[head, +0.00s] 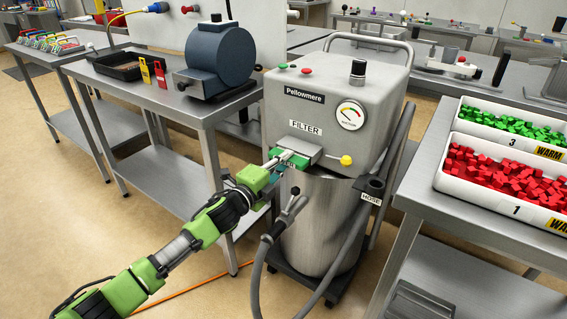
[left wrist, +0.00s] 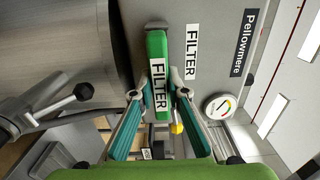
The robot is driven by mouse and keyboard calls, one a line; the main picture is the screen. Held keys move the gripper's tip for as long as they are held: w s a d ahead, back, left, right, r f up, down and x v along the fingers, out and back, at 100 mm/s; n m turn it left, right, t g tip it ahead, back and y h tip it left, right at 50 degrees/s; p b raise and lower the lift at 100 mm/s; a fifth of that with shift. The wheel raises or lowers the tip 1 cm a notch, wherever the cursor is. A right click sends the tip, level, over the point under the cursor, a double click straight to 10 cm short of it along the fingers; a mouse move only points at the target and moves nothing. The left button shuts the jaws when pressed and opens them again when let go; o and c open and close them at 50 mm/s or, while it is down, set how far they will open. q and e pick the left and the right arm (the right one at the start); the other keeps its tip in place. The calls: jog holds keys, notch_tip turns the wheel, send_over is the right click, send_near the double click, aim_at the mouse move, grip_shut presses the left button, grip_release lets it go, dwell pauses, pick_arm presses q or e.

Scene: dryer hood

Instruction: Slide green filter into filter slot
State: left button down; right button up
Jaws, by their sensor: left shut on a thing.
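The green filter (head: 275,154) is at the front of the grey dust unit, just under the FILTER label, at the mouth of the filter slot (head: 304,145). My left gripper (head: 287,160) is shut on it from the front left. In the left wrist view, the filter (left wrist: 157,45) is a long green bar with a white FILTER label, held between the teal fingers of the gripper (left wrist: 160,95). The gripper and the slot's grey cover hide part of the filter, so I cannot tell how far it is inside. My right gripper is not in view.
A yellow knob (head: 346,160) sticks out right of the slot. A steel table (head: 205,110) stands left; another holds bins of red blocks (head: 505,175) and green blocks (head: 515,125) at right.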

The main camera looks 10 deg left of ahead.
pick_arm(q)
jog(key=shift+w+d, duration=0.1)
jog(key=shift+w, duration=0.2)
jog(key=c, duration=1.9)
grip_release()
jog(key=shift+s, duration=0.15)
jog(key=v, duration=1.1)
jog(key=shift+s, duration=0.35)
